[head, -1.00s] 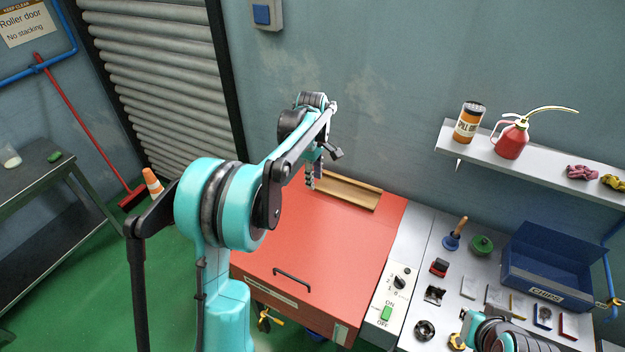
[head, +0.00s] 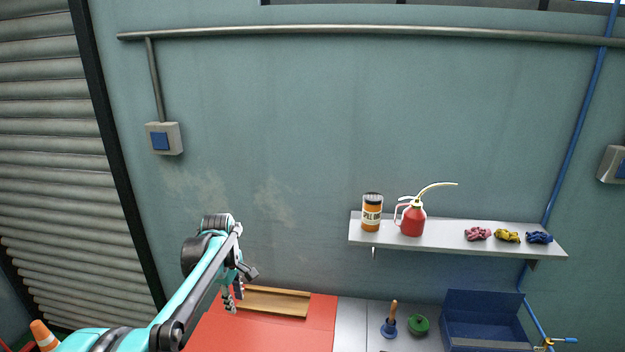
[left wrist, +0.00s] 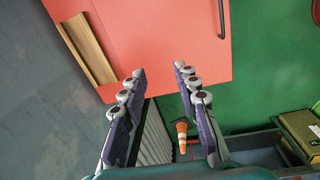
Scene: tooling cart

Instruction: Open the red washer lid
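The red washer lid (head: 262,331) is a flat red panel, cut off by the bottom edge of the head view. It fills the upper middle of the left wrist view (left wrist: 165,45), where part of its dark bar handle (left wrist: 221,18) shows at the top right. The lid looks flat and closed. My left gripper (head: 236,292) is above the lid's back left part in the head view, by the wooden tray. In the left wrist view its two fingers (left wrist: 159,70) are well apart with nothing between them. My right gripper is not in view.
A wooden tray (head: 270,302) lies along the lid's back edge. Right of it are a blue-based plunger-like tool (head: 389,327), a green round object (head: 418,325) and a blue toolbox (head: 487,318). A wall shelf (head: 455,236) holds a can, a red oiler and rags.

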